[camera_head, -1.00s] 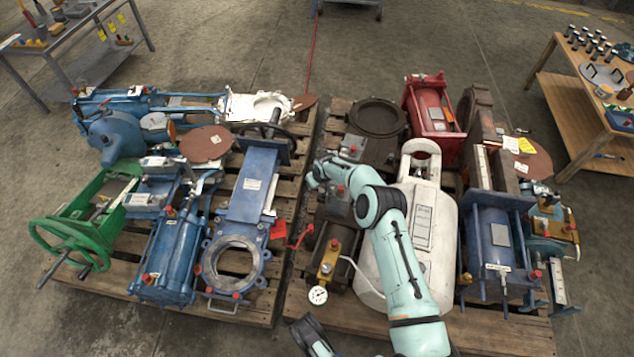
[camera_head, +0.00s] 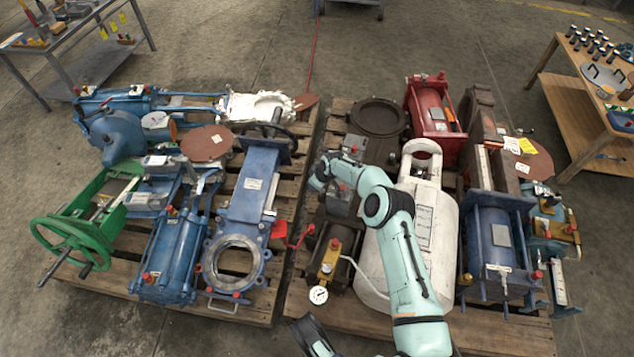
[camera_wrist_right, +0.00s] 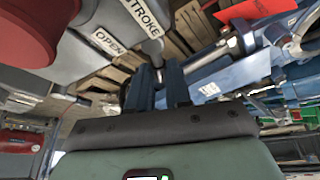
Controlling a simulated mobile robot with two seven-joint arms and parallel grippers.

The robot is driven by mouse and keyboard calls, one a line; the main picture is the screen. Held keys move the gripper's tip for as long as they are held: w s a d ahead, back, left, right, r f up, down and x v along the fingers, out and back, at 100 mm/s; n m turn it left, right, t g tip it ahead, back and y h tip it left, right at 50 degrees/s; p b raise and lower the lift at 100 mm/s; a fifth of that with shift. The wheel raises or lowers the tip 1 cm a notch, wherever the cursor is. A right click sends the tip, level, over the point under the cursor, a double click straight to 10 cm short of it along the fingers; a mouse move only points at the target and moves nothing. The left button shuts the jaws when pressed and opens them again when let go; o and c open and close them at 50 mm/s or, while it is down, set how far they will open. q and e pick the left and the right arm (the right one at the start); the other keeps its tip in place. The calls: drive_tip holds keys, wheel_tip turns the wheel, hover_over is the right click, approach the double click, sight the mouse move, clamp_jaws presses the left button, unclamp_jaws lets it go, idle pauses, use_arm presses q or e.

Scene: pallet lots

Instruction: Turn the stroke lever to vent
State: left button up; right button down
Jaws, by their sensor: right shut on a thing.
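In the right wrist view, the dark fingers of my right gripper (camera_wrist_right: 158,75) are shut on the lower end of a grey lever (camera_wrist_right: 152,48). A plate reading STROKE (camera_wrist_right: 140,16) lies just above it, and a plate reading OPEN (camera_wrist_right: 108,42) is to its left. No vent marking is legible. In the head view, my teal right arm reaches over the right pallet to a dark actuator (camera_head: 337,207); its wrist hides the fingers and the lever there.
A brass fitting with a white gauge (camera_head: 319,295) stands in front of the actuator. A white tank (camera_head: 424,215) is close on the arm's right.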

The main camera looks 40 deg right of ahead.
drive_tip(key=shift+s+a+n+y, duration=0.1)
drive_tip(key=shift+a+n+y, duration=0.2)
drive_tip(key=shift+n, duration=0.65)
drive_tip(key=shift+s+a+n+y, duration=0.15)
drive_tip(key=shift+n+y, duration=0.25)
drive_tip(key=shift+n, duration=0.55)
drive_tip(key=c, duration=1.1)
unclamp_jaws()
drive_tip(key=shift+o, duration=0.2)
use_arm(q)
drive_tip(key=w+d+r+t+p, duration=0.1)
drive_tip(key=w+r+t+p, duration=0.2)
drive_tip(key=w, duration=0.7)
wheel_tip(320, 180, up, 4)
drive_tip(key=shift+d+f+m+t+p, duration=0.15)
drive_tip(key=shift+f+m+t+p, duration=0.15)
drive_tip(key=shift+p, duration=0.75)
use_arm(e)
drive_tip(key=v, duration=1.3)
drive_tip(key=shift+w+r, duration=0.2)
drive_tip(key=shift+r, duration=0.1)
use_arm(q)
drive_tip(key=shift+s, duration=0.2)
use_arm(e)
drive_tip(key=shift+f, duration=0.1)
